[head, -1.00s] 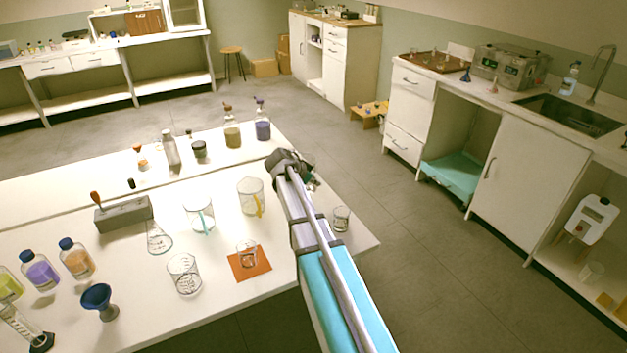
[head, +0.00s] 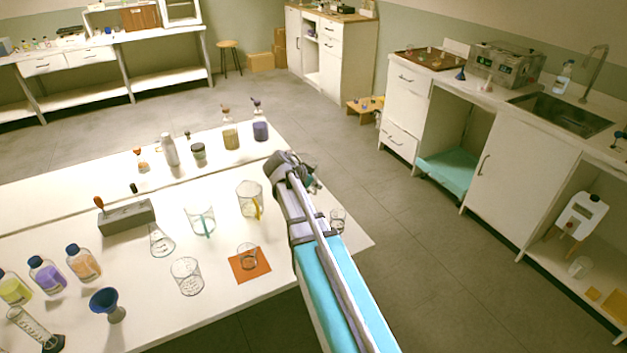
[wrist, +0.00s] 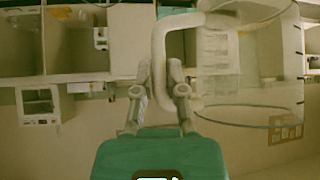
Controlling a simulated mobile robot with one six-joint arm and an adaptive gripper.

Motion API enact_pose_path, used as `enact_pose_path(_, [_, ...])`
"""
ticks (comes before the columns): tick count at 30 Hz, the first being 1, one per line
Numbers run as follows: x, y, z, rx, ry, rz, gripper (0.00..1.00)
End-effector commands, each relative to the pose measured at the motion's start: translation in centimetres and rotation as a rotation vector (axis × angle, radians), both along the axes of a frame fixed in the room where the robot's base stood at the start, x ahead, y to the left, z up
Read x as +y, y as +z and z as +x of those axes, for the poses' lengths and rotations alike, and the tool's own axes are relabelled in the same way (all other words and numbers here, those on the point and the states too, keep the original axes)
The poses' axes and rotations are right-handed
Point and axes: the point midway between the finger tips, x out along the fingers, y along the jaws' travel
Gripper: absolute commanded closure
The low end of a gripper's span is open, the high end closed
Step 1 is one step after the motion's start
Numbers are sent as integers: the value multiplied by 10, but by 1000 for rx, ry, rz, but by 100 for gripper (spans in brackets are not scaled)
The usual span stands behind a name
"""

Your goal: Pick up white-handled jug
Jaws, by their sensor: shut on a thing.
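In the wrist view, the white-handled jug (wrist: 245,75) is a clear, round vessel on the right. Its white handle (wrist: 158,62) stands between my gripper's fingers (wrist: 160,95), which are shut on it. In the head view, my gripper (head: 308,178) is near the right end of the white table, and my arm hides most or all of the jug there. A jug with a yellow handle (head: 250,196) and a jug with a teal handle (head: 200,220) stand on the table to the left of my arm.
A glass beaker (head: 187,277) and an orange mat (head: 238,275) with a small beaker are left of my arm. Another small beaker (head: 338,217) stands just right of it. Several bottles line the table's back. Open floor (head: 420,240) lies right of the table.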

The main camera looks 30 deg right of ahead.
Motion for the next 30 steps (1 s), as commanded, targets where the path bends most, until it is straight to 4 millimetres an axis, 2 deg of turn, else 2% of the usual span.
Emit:
enact_pose_path(3, [3,7,-12,0,0,-1,100])
enact_pose_path(15, [10,19,-39,0,0,-1,100])
enact_pose_path(30, [13,25,-53,0,0,0,100])
